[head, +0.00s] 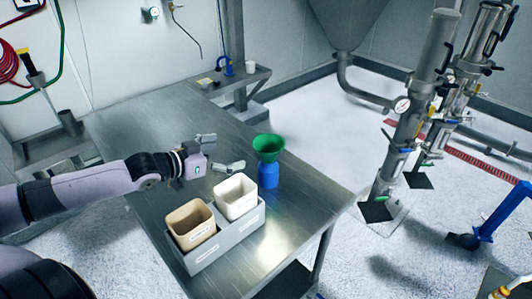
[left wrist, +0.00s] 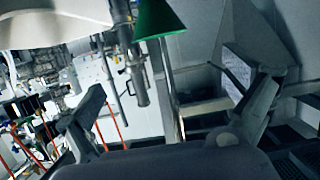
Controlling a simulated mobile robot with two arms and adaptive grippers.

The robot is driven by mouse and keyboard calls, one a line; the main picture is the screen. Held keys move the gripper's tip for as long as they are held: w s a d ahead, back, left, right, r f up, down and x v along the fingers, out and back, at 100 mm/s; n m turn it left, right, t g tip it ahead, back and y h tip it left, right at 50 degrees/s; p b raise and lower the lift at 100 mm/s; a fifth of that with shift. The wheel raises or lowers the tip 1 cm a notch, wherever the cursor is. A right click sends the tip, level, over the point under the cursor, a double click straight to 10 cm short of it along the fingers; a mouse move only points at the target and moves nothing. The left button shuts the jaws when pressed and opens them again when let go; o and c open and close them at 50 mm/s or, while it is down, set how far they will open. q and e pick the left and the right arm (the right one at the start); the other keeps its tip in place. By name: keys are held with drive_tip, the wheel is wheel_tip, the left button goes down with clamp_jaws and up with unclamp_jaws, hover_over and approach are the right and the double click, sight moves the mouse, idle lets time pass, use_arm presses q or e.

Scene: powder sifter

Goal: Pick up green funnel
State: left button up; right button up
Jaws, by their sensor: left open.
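The green funnel (head: 268,145) sits wide end up on top of a blue bottle (head: 268,176), which stands on the metal table. My left gripper (head: 221,153) is just to the left of the funnel in the head view, with its fingers spread apart, empty, and pointing toward it. A gap separates the fingertips from the funnel. In the left wrist view the green funnel (left wrist: 158,20) is cut off by the top edge, above the space between the open fingers (left wrist: 172,106). The right gripper is not in view.
A grey tray (head: 222,250) holding a white bin (head: 236,199) and a beige bin (head: 190,226) stands near the gripper, toward the front of the metal table (head: 135,125). The table's right edge is close behind the bottle. The table's far left part is clear.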

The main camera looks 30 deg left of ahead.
use_arm(q)
approach(278, 142)
drive_tip(key=shift+w+a, duration=0.1)
drive_tip(key=shift+w, duration=0.4)
drive_tip(key=shift+w+p, duration=0.25)
drive_tip(key=shift+p, duration=0.2)
drive_tip(key=x, duration=0.1)
drive_tip(key=p+x, duration=0.1)
drive_tip(key=x, duration=0.1)
drive_tip(key=shift+w+d+f, duration=0.15)
drive_tip(key=shift+d+f, duration=0.05)
drive_tip(key=shift+d, duration=0.15)
drive_tip(key=shift+w+d+f, duration=0.15)
drive_tip(key=shift+w+f, duration=0.1)
drive_tip(key=shift+w, duration=0.25)
drive_tip(key=shift+s, duration=0.1)
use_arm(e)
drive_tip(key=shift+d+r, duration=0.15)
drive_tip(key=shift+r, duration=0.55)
use_arm(q)
drive_tip(key=shift+c, duration=0.5)
